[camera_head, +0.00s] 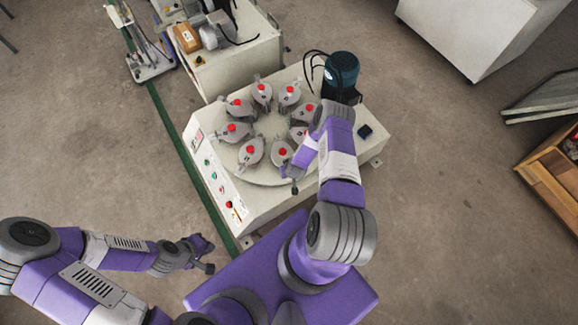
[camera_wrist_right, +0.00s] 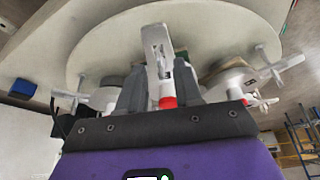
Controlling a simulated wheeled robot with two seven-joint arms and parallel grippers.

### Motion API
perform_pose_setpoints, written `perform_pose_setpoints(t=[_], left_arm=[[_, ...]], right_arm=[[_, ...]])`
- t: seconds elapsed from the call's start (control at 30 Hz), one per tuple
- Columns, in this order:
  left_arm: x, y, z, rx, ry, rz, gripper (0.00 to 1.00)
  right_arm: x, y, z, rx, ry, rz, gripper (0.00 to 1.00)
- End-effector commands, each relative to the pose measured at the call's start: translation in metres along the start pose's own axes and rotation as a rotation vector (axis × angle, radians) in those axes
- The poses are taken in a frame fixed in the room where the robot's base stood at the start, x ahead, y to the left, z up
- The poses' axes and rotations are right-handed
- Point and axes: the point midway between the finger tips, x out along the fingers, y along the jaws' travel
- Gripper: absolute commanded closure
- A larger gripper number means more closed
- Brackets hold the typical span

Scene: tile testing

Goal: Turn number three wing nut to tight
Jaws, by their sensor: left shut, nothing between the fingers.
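The round plate (camera_head: 267,122) of the test machine carries a ring of grey clamp stations with red caps, one of them the station (camera_head: 282,153) nearest my right gripper. Their numbers are too small to read surely. My right gripper (camera_head: 293,183) is low at the plate's near right edge. In the right wrist view, its grey fingers (camera_wrist_right: 158,88) stand on both sides of a pale metal wing piece (camera_wrist_right: 157,50) with a red cap (camera_wrist_right: 167,102). I cannot tell whether they grip it. My left gripper (camera_head: 208,267) is shut and empty, left of the machine.
The machine's white base (camera_head: 240,205) has a row of buttons on its left side. A dark teal motor (camera_head: 341,70) with black cables stands behind my right arm. A white cabinet (camera_head: 470,35) and a wooden crate (camera_head: 552,172) stand at the right.

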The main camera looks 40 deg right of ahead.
Motion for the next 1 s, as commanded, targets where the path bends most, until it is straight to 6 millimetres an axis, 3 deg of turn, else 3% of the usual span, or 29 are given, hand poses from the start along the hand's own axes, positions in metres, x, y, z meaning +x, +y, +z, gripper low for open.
perform_pose_setpoints(t=[0.13, 0.43, 0.67, 1.0], left_arm=[[0.0048, -0.0018, -0.0002, 0.0, 0.0, 0.0, 1.0], [0.0044, -0.0015, -0.0003, 0.0, 0.0, 0.0, 1.0], [0.0044, -0.0015, -0.0003, 0.0, 0.0, 0.0, 1.0], [0.0047, -0.0017, -0.0003, 0.0, 0.0, 0.0, 1.0]], right_arm=[[0.0129, 0.0003, 0.0004, 0.002, 0.0, 0.001, 0.66], [0.014, 0.0, 0.0, 0.001, -0.001, 0.0, 0.66], [0.0139, -0.0001, -0.0001, 0.001, -0.001, -0.001, 1.0], [0.0139, -0.0007, -0.0002, 0.013, -0.001, 0.004, 1.0]])
